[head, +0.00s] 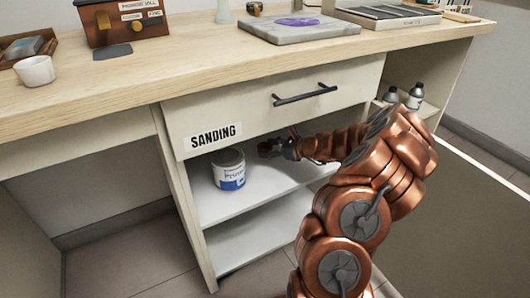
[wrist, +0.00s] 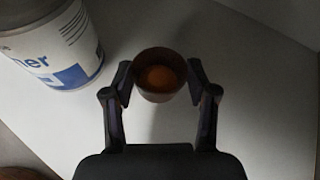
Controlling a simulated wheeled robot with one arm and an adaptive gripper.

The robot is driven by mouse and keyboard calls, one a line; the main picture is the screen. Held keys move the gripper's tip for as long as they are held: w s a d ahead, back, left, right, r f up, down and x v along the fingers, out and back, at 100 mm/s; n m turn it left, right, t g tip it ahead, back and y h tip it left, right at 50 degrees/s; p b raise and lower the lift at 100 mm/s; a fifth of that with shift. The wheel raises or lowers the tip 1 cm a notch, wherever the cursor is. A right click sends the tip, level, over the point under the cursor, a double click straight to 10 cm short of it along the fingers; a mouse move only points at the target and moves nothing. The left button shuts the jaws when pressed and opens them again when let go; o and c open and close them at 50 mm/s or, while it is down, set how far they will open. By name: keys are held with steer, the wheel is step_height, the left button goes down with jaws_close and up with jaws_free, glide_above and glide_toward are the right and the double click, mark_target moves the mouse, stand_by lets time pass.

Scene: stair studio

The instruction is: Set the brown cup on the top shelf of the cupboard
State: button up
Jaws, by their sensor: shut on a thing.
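The brown cup (wrist: 159,76) is between my two fingertips in the wrist view, its round mouth facing the camera and a lighter orange-brown patch inside. My gripper (wrist: 161,76) is shut on it; in the head view my gripper (head: 276,149) reaches into the cupboard under the drawer. The white top shelf (head: 245,201) of the cupboard lies below my gripper and also fills much of the wrist view (wrist: 245,110). I cannot tell whether the cup touches the shelf. In the head view the cup is hard to make out.
A white and blue primer can (head: 229,169) stands on the top shelf left of my gripper. The drawer (head: 270,108) labelled SANDING hangs above. A lower shelf (head: 255,240) looks empty. Small bottles (head: 415,96) stand at right. A white cup (head: 35,71) sits on the worktop.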

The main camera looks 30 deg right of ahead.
mark_target(265, 149)
steer(key=shift+w+d+f+b, duration=0.1)
steer(key=shift+w+d+b, duration=0.15)
steer(key=shift+w, duration=0.5)
steer(key=shift+w+d+f+b, duration=0.15)
steer(key=shift+w+d, duration=0.15)
steer(key=shift+w, duration=0.4)
steer(key=shift+w+d+b, duration=0.2)
steer(key=shift+w+d, duration=0.05)
steer(key=shift+w, duration=0.5)
step_height(265, 149, down, 4)
steer(key=shift+w+r+b, duration=0.1)
steer(key=shift+b, duration=1.15)
steer(key=shift+r, duration=0.15)
steer(key=o, duration=1.2)
